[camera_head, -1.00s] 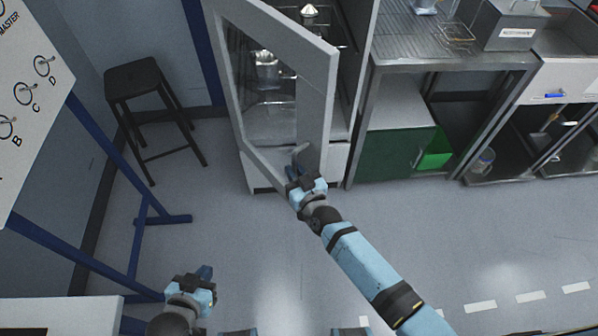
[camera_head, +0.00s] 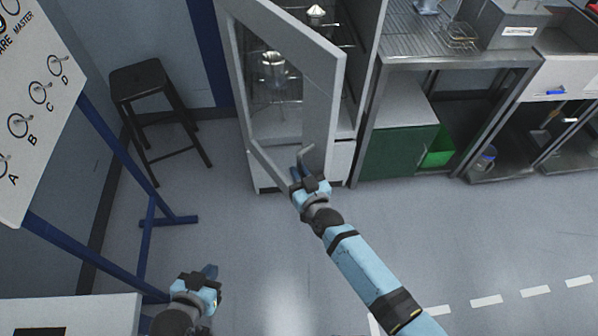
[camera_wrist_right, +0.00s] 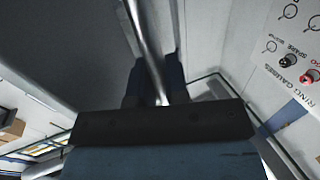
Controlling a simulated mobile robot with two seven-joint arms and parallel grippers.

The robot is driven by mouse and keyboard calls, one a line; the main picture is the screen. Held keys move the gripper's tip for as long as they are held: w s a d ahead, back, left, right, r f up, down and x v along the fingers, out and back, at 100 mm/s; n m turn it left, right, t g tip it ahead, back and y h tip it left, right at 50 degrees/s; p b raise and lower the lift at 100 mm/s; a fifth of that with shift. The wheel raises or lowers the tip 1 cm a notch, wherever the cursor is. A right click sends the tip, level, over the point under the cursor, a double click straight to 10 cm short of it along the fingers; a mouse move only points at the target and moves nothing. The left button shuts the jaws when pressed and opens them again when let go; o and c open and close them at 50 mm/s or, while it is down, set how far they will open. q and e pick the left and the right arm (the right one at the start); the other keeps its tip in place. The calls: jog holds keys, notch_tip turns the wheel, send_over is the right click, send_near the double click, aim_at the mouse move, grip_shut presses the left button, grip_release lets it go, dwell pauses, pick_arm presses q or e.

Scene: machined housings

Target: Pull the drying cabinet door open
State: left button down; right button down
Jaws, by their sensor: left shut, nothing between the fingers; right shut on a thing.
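The drying cabinet door (camera_head: 322,115), a grey frame around a glass pane, stands partly open. Its metal handle (camera_head: 307,152) is on the lower part of the free edge. My right gripper (camera_head: 301,178) is shut on this handle; in the right wrist view the bar (camera_wrist_right: 147,45) runs down between the dark fingers (camera_wrist_right: 150,88). The cabinet (camera_head: 343,160) stands behind the door, with metal vessels (camera_head: 272,70) inside, partly seen through the glass. My left gripper (camera_head: 209,273) is shut and empty, low over the floor, away from the door.
A black stool (camera_head: 140,80) stands left of the cabinet. A ring gauge board (camera_head: 35,110) on a blue frame (camera_head: 150,235) is at the left. A steel bench (camera_head: 460,62) with a green cabinet (camera_head: 400,152) is at the right. The floor before the door is clear.

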jog(key=shift+s+f, duration=0.1)
jog(key=shift+f, duration=0.05)
jog(key=c, duration=1.2)
grip_release()
jog(key=shift+d, duration=0.1)
jog(key=shift+o, duration=0.2)
jog(key=shift+s, duration=0.1)
jog(key=p+v, duration=0.5)
jog(key=v, duration=0.8)
jog(key=shift+s, duration=0.35)
jog(key=shift+d, duration=0.15)
